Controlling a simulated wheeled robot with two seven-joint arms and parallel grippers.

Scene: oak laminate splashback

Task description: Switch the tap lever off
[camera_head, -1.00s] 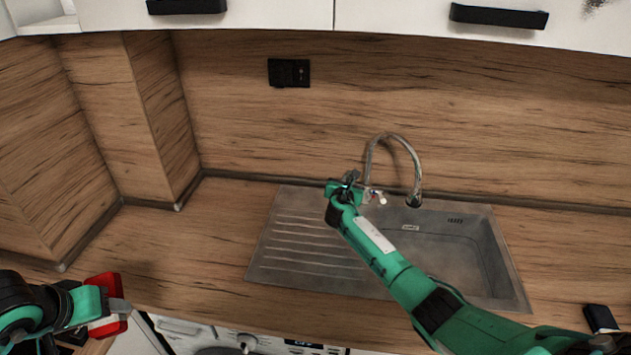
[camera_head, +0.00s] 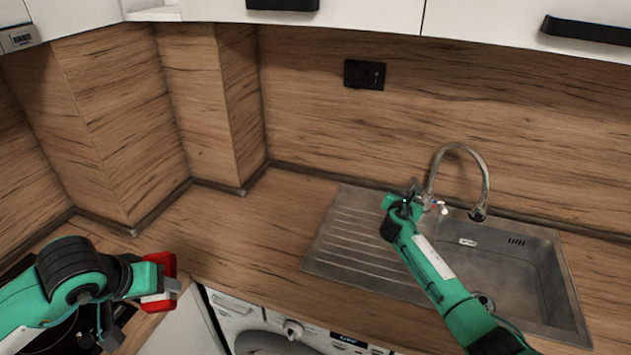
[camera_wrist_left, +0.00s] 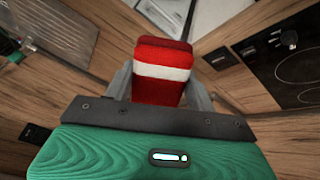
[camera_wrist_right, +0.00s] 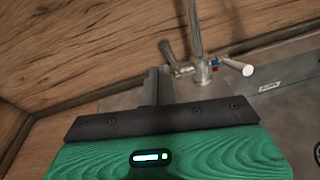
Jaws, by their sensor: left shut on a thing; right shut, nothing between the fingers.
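The chrome tap (camera_head: 484,178) rises behind the sink with a high curved spout. Its base shows in the right wrist view (camera_wrist_right: 201,68), with red and blue marks. A dark-ended handle (camera_wrist_right: 168,52) points left and up from the base, and a pale-ended one (camera_wrist_right: 240,68) points right; I cannot tell which is the task's lever. My right gripper (camera_head: 411,188) is shut and empty, just left of the tap base; in its wrist view the fingers (camera_wrist_right: 155,84) appear apart from the handles.
The steel sink (camera_head: 520,275) has a ribbed drainer (camera_head: 350,235) at left. The wooden counter (camera_head: 240,220) is clear between the wall corner and drainer. A black socket (camera_head: 364,74) is on the splashback. A dark hob (camera_wrist_left: 300,62) shows in the left wrist view.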

